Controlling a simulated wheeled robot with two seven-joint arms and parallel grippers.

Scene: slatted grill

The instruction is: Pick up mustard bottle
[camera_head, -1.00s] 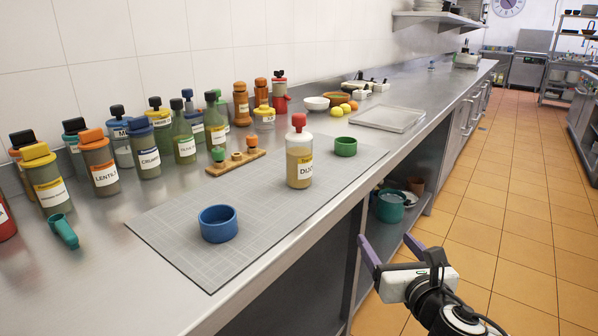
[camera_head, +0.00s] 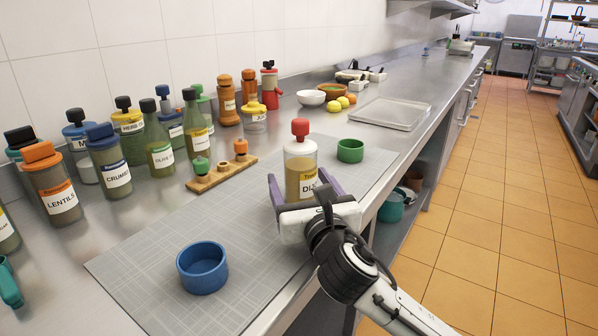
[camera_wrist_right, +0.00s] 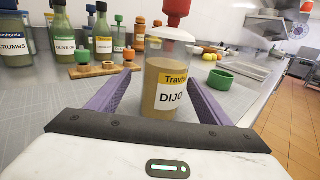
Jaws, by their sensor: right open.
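The mustard bottle (camera_head: 301,163) stands upright on the grey mat. It is clear with tan contents, a red cap and a label reading "DIJO". It also shows in the right wrist view (camera_wrist_right: 163,75). My right gripper (camera_head: 305,183) is open, with its purple fingers on either side of the bottle's body. In the right wrist view the bottle stands between the fingers (camera_wrist_right: 160,92), with a gap to the left finger; contact on the right side is unclear. The gripper partly hides the bottle's lower part in the head view. My left gripper is not in view.
A blue cup (camera_head: 202,268) and a green cup (camera_head: 350,150) stand on the mat (camera_head: 150,262). A wooden rack (camera_head: 221,172) and several condiment bottles line the wall side. A metal tray (camera_head: 390,114) lies farther along the counter.

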